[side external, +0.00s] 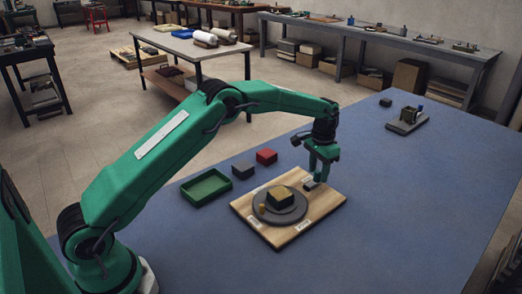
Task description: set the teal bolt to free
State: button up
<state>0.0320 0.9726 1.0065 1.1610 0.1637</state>
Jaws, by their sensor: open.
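A wooden board (327,203) lies on the blue table. A round grey disc (268,216) sits on it, with a dark greenish block with a tan top (281,197) and a small yellow peg (262,209) on the disc. Small white labels lie on the board, one at the front (304,226) and one at the left (252,220); their words are too small to read. My gripper (318,178) points down, open, over the board's back right part, beside a small dark piece (310,185). I cannot make out contact. No bolt is clearly teal at this size.
A green tray (206,188), a dark grey block (243,171) and a red block (266,156) stand left of and behind the board. A grey fixture with a blue part (408,120) and a dark block (385,102) are at the far right. The table's right front is clear.

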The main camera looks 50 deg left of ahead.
aim_at(319, 170)
notch_tip(319, 170, up, 6)
jog(key=shift+r, duration=0.45)
jog(key=shift+s+r, duration=0.15)
jog(key=shift+r, duration=0.25)
jog(key=s+a+r+n+t, duration=0.1)
jog(key=s+r+t, duration=0.2)
jog(key=s+r, duration=1.4)
jog(key=s+f+t, duration=0.1)
jog(key=s+f, duration=0.1)
jog(key=s, duration=0.9)
jog(key=s+a+f+n+t, duration=0.1)
jog(key=s+f, duration=0.1)
jog(key=s, duration=0.9)
jog(key=shift+s+f+t, duration=0.2)
jog(key=shift+f+t, duration=0.1)
